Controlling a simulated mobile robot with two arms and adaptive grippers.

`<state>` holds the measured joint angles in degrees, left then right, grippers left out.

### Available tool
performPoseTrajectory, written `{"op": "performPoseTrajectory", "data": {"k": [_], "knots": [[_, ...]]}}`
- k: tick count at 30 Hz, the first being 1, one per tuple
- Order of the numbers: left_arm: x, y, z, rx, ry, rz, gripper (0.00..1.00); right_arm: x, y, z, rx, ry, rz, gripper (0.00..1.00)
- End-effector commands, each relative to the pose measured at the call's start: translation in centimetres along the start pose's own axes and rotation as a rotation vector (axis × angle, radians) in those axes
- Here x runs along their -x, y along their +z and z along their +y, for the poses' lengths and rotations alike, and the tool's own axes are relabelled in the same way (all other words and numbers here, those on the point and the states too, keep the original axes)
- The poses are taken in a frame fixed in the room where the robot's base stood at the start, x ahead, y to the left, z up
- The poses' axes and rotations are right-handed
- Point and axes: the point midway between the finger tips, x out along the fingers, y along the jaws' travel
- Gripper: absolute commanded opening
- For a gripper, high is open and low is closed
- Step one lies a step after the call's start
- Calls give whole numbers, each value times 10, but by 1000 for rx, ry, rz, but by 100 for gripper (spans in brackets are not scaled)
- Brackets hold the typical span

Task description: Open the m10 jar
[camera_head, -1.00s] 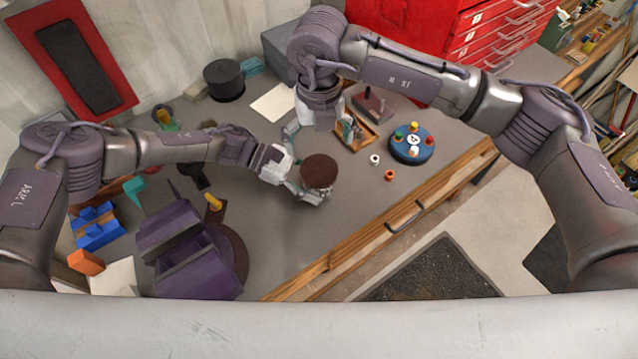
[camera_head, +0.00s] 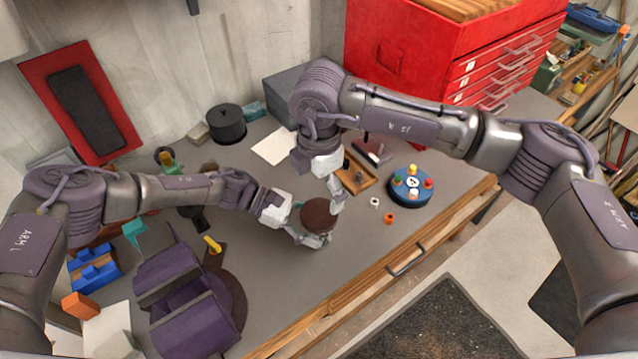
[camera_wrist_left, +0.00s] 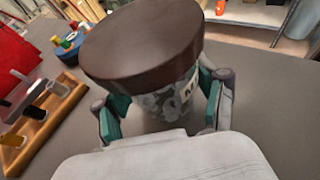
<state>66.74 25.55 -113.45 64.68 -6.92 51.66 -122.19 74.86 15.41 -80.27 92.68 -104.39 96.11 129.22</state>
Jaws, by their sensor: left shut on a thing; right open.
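The m10 jar is a clear jar with grey contents, a partly visible label and a wide brown lid. Its lid shows in the head view (camera_head: 318,215), and the jar body (camera_wrist_left: 165,105) shows in the left wrist view. My left gripper (camera_head: 312,238) is shut around the jar body, below the lid, and the jar looks upright. My right gripper (camera_head: 336,196) is open beside the far right edge of the lid. Its fingers are partly hidden, and I cannot tell whether they touch the lid.
A blue round tray (camera_head: 408,193) with coloured pegs stands to the right. A white ring (camera_head: 374,202) and an orange ring (camera_head: 389,217) lie near it. A wooden rack (camera_head: 358,178) stands behind. The bench front middle is clear.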

Motion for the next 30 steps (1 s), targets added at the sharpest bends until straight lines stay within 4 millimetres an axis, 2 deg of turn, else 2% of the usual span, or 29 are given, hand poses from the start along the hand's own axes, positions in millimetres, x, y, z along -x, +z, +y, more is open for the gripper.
{"op": "performPoseTrajectory", "data": {"k": [9, 15, 26, 30], "knots": [[0, 0, 0, 0, 1, 0, 0, -47, 0, -1, -4, -3, 1, 100], [0, 0, 0, 0, 1, 0, 0, -69, 0, 0, -1, -1, 1, 100], [0, 0, 0, 0, 1, 0, 0, -76, 0, 0, 0, 0, 0, 100], [0, 0, 0, 0, 1, 0, 0, -76, 0, 0, 0, 0, 0, 80]]}}
